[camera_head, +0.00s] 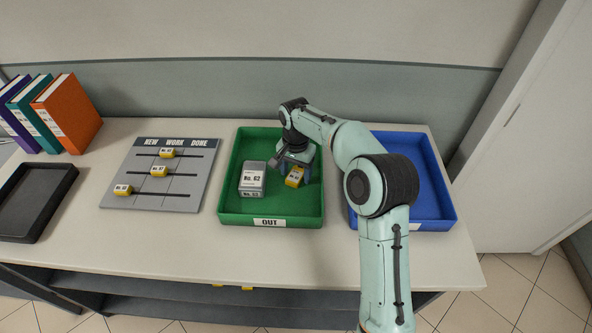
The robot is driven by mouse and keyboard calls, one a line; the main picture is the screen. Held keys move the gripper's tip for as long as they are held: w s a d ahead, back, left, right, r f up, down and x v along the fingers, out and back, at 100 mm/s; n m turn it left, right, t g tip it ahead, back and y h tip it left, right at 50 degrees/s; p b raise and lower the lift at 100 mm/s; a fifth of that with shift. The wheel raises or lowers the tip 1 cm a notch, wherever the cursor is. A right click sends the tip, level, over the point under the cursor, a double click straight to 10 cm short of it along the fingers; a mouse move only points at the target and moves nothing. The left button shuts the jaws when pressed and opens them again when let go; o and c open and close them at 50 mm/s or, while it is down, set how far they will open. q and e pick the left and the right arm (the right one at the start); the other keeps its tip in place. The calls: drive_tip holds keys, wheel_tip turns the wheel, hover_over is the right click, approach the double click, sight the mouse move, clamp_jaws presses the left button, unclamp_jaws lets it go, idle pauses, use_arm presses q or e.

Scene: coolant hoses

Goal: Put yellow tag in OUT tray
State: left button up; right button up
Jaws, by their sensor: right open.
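A yellow tag (294,177) with a pale label lies in the green OUT tray (228,210), right of the tray's middle. My right gripper (292,172) is inside the tray area, just above and behind the tag, and is open. The picture does not show clearly whether its fingers touch the tag. A grey box labelled No. 62 (252,179) stands in the same tray, left of the tag. My left gripper is out of view.
A grey board (200,180) headed NEW, WORK, DONE carries several yellow sliders. A blue tray (432,190) stands at right, partly behind my right arm. A black tray (38,200) and several binders (66,115) are at left. The front table strip is clear.

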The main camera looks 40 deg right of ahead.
sight(296, 174)
drive_tip(key=shift+r, duration=0.15)
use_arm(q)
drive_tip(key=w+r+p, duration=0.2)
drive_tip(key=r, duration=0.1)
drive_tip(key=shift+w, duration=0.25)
use_arm(e)
wheel_tip(296, 174, up, 12)
